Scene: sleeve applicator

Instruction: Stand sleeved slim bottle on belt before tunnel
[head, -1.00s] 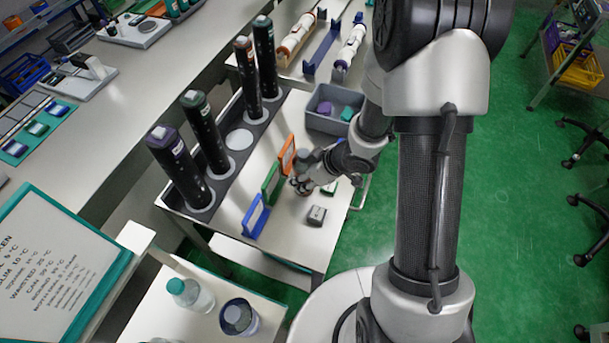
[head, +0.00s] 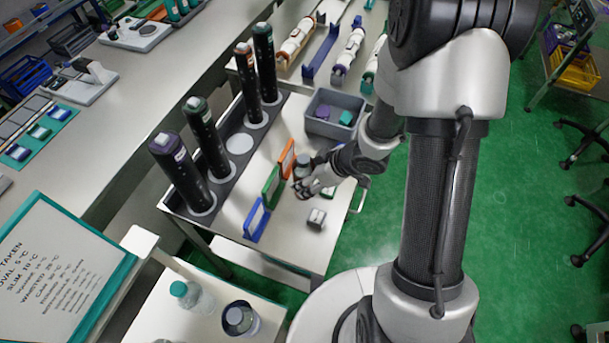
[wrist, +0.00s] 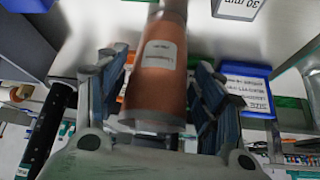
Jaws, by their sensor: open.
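My gripper (head: 303,188) is low over the cart top, beside the coloured frames. In the wrist view its two fingers (wrist: 165,100) are spread, with a copper-brown cylinder (wrist: 158,75) between them. The cylinder has a white label and a grey band at its near end; it looks like the sleeved slim bottle. Gaps show between it and the fingers. In the head view the gripper mostly hides it. I cannot make out the belt or the tunnel for certain.
Tall black tubes (head: 183,172) stand in a rack on the cart's left. Orange, green (head: 271,187) and blue (head: 256,219) frames stand near the gripper. A small grey block (head: 317,218) and a grey bin (head: 333,114) are nearby.

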